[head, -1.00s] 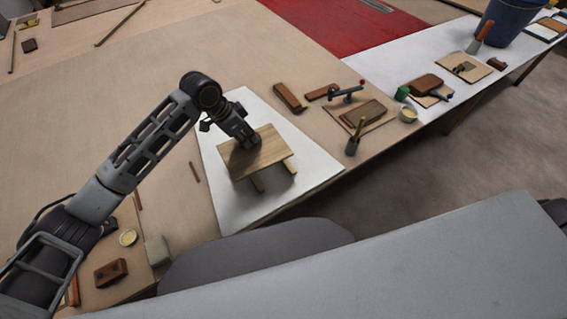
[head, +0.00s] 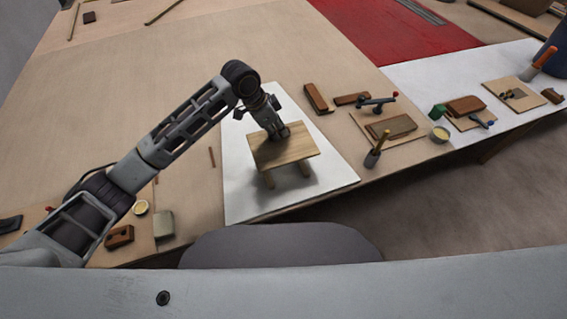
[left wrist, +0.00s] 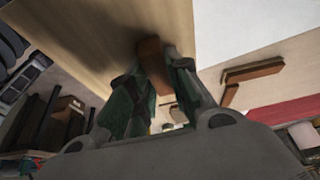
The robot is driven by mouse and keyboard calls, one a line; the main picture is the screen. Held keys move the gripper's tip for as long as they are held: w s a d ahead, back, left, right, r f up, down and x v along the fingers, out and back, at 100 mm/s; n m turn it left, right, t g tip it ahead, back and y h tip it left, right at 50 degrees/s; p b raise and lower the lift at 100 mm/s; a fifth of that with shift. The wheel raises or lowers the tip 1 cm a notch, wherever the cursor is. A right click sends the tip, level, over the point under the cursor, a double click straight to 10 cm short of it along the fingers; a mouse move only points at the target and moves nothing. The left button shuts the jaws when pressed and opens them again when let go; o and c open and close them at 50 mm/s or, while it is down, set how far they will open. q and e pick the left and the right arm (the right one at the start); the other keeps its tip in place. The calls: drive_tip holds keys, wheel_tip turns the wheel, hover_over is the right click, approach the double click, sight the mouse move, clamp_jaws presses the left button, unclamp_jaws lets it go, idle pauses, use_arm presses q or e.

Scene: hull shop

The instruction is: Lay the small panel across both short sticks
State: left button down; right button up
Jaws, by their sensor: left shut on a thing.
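The small wooden panel (head: 285,149) is over the white sheet (head: 245,203) in the head view. Ends of two short sticks (head: 268,180) (head: 304,169) show below its near edge; the rest is hidden under it. I cannot tell whether the panel touches them. My left gripper (head: 281,133) is above the panel, shut on a brown block at its top. In the left wrist view the panel (left wrist: 90,35) fills the upper left, and the brown block (left wrist: 151,52) sits between the fingertips (left wrist: 153,75). My right gripper is not in view.
Two brown blocks (head: 318,98) (head: 352,98) lie right of the sheet. Beyond are a board with a brown block (head: 392,127), a cup with a brush (head: 372,158) and a small bowl (head: 439,134). A green-grey block (head: 164,224) lies left.

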use_arm(q)
drive_tip(key=shift+f, duration=0.1)
idle(0.3)
drive_tip(key=shift+f, duration=2.45)
drive_tip(key=shift+f, duration=0.1)
drive_tip(key=shift+f, duration=2.35)
drive_tip(key=shift+f, duration=0.25)
drive_tip(key=c, duration=1.3)
unclamp_jaws()
drive_tip(key=shift+r, duration=0.1)
